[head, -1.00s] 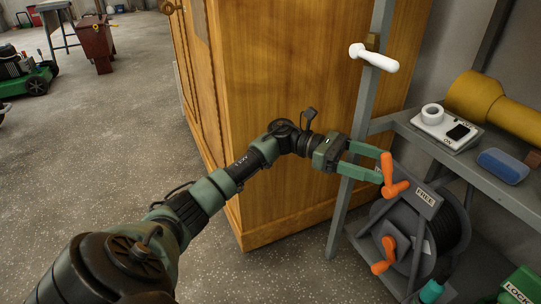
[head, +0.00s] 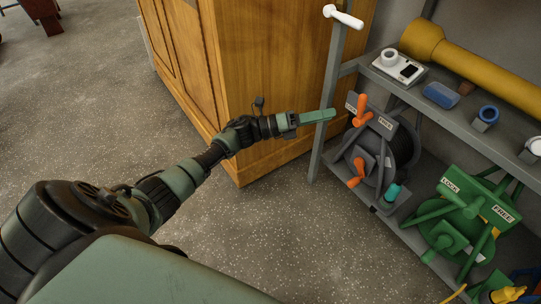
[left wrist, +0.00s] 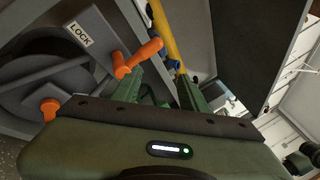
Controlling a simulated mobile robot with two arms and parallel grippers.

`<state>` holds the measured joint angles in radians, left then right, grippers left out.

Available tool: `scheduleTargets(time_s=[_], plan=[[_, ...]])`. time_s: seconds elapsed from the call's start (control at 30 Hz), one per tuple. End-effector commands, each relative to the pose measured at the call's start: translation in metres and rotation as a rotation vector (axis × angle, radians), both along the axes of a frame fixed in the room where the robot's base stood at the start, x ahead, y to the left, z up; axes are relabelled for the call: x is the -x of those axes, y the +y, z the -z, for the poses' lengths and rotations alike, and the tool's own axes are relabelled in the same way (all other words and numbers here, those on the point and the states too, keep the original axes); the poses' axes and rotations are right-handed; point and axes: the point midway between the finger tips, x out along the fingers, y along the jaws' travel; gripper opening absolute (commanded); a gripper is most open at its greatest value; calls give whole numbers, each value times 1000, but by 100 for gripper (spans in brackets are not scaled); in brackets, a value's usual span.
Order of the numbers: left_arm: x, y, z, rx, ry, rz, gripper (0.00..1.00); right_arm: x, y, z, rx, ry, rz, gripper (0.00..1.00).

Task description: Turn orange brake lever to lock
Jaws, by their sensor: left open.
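The orange brake lever (head: 362,112) sits on top of the dark cable reel (head: 399,150), between a LOCK label (head: 351,106) on its left and a FREE label (head: 385,123) on its right. Its grip stands up, and its short arm points toward the FREE side. My left gripper (head: 334,115) is open and empty, just left of the lever and apart from it in the head view. In the left wrist view the lever (left wrist: 135,57) shows by the left finger, not clearly between the fingers. My right gripper is not in view.
An orange crank (head: 357,172) sits lower on the reel. A green reel (head: 455,225) with its own LOCK and FREE labels stands to the right. A grey post and wooden cabinet (head: 265,80) stand left.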

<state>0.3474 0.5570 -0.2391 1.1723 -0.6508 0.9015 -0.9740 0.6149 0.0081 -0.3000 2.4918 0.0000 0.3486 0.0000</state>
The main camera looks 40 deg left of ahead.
Motion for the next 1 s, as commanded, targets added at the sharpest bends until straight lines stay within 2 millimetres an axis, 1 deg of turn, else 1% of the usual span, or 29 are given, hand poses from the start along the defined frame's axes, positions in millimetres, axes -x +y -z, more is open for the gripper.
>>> scheduleTargets(time_s=[0.03,0.27,0.47,0.67,0.8,1.0], plan=[[-1,3,-2,41,56,-28,43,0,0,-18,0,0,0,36],[-1,18,27,216,292,-160,43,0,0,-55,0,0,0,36],[11,31,60,367,498,-283,43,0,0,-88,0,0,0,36],[31,41,93,499,677,-398,43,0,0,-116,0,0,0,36],[49,46,115,581,790,-477,43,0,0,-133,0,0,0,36],[78,51,143,682,928,-581,43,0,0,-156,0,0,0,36]])
